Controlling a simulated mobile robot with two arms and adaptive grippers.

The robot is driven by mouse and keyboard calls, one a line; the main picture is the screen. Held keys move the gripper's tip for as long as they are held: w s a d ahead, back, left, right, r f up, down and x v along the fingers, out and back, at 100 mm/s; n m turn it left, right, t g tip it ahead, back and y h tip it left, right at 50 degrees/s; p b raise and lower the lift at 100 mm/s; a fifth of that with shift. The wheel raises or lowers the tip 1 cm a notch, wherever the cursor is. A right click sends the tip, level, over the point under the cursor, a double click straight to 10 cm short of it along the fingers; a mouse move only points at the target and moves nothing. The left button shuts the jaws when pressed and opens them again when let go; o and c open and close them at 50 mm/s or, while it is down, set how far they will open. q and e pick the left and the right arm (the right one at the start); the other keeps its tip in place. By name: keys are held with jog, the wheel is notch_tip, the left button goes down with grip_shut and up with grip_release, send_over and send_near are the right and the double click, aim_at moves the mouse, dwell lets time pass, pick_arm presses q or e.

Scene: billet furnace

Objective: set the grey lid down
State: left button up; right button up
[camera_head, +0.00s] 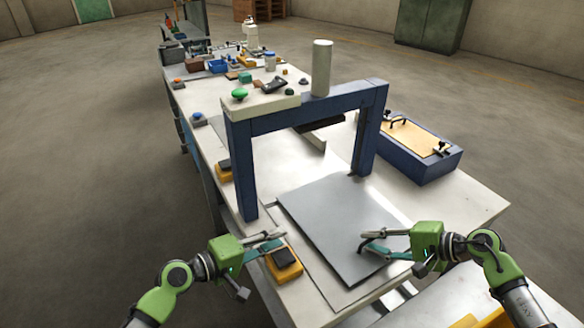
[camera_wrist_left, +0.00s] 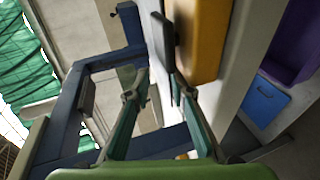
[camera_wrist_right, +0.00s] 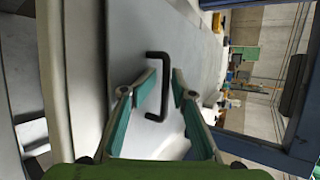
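The grey lid (camera_head: 340,215) is a large flat square plate that looks level at the near part of the white table, in front of the blue frame. Its dark bracket handle (camera_wrist_right: 164,85) shows in the right wrist view. My right gripper (camera_head: 364,246) is over the lid's right part. In the right wrist view its fingers (camera_wrist_right: 166,76) are apart, with the handle's bar between the tips; I see a gap and cannot tell the depth. My left gripper (camera_head: 277,243) is by the lid's left edge, near a yellow box with a dark top (camera_head: 284,263). Its fingers are apart and empty.
The blue frame (camera_head: 300,118) stands across the table behind the lid. A blue box with a tan top (camera_head: 418,140) is on the right. Another yellow box (camera_head: 224,171) is at the left edge. Several small items crowd the far end. The front right corner (camera_head: 462,197) is bare.

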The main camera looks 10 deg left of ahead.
pick_arm(q)
jog(key=shift+s+d, duration=0.25)
jog(key=shift+s, duration=0.3)
pick_arm(e)
jog(key=shift+s+d, duration=0.1)
pick_arm(q)
jog(key=shift+s+r, duration=0.2)
jog(key=shift+r, duration=0.05)
pick_arm(e)
jog(key=shift+s+d+r, duration=0.2)
jog(key=shift+d+r, duration=0.05)
jog(key=shift+d, duration=0.05)
pick_arm(q)
jog(key=shift+w+r, duration=0.15)
jog(key=shift+r, duration=0.1)
pick_arm(e)
jog(key=v, duration=1.1)
pick_arm(q)
jog(key=shift+a, duration=0.1)
